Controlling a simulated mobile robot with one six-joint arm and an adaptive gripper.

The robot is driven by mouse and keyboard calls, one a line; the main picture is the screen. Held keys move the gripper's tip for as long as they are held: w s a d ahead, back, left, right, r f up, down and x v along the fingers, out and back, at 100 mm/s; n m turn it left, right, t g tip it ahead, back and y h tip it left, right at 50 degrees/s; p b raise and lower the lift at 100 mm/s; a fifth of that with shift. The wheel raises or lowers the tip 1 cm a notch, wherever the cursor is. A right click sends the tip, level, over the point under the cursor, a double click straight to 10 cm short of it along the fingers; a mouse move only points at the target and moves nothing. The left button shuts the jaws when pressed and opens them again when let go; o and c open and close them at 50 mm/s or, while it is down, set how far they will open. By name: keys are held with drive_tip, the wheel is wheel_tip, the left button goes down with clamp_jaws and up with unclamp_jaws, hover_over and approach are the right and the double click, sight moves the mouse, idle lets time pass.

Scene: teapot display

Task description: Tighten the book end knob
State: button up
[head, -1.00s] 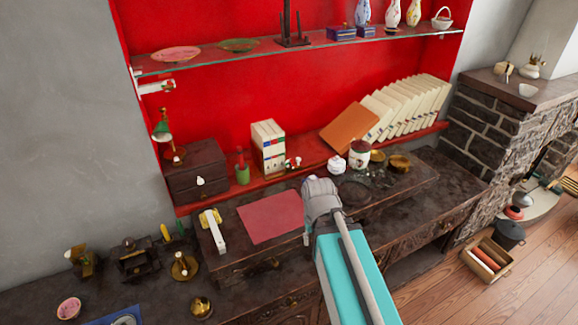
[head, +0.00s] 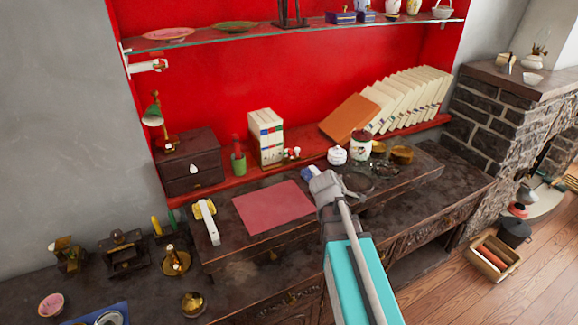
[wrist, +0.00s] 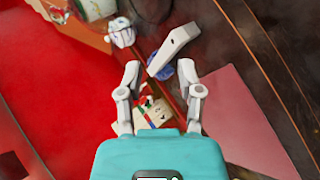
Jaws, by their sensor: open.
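A small red and white piece (head: 291,154), which looks like the book end with its knob, stands on the red ledge at the right foot of the upright white books (head: 266,138). The knob itself is too small to make out. In the wrist view the books' coloured spines (wrist: 150,116) show low between my fingers, with small red and green bits beside them. My gripper (wrist: 158,75) is open and empty, its fingers spread. In the head view my gripper (head: 318,180) is over the dark cabinet top, right of and nearer than the book end, apart from it.
A pink sheet (head: 272,207) lies left of my gripper. A white pot (head: 337,156) and a jar (head: 361,146) stand behind it. A white block (wrist: 175,50) and a blue thing (wrist: 187,70) lie beyond my right finger. Leaning books (head: 410,98) fill the right ledge.

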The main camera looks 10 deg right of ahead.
sight(290, 155)
drive_tip(key=w+n+t+b, duration=0.2)
drive_tip(key=w+n+b, duration=0.1)
drive_tip(key=n, duration=0.2)
drive_tip(key=w+n+t+y+b, duration=0.1)
drive_tip(key=w+n+t+b, duration=0.2)
drive_tip(key=n, duration=0.3)
drive_tip(key=w+n+t+b, duration=0.3)
drive_tip(key=w+n, duration=0.2)
drive_tip(key=shift+w+r+n+y, duration=0.15)
drive_tip(key=shift+w+n+y, duration=0.1)
drive_tip(key=shift+n+y, duration=0.05)
drive_tip(key=w+a+f+n+y+b, duration=0.1)
drive_tip(key=a+n+y+b, duration=0.1)
drive_tip(key=n, duration=0.3)
drive_tip(key=w+a+f+n+y+b, duration=0.1)
drive_tip(key=a+f+n+y+b, duration=0.1)
drive_tip(key=n+y, duration=0.2)
drive_tip(key=w+a+f+n+t+y+b, duration=0.1)
drive_tip(key=a+f+n+y+b, duration=0.1)
drive_tip(key=n, duration=0.6)
drive_tip(key=shift+w+f+y+b, duration=0.1)
drive_tip(key=shift+w+y+b, duration=0.2)
drive_tip(key=shift+y, duration=0.2)
drive_tip(key=shift+a+f+n+y, duration=0.15)
drive_tip(key=shift+a+n+y, duration=0.05)
drive_tip(key=shift+n, duration=0.35)
drive_tip(key=shift+a+f+n+y, duration=0.15)
drive_tip(key=shift+n+y, duration=0.05)
drive_tip(key=shift+n, duration=0.35)
drive_tip(key=shift+s, duration=0.1)
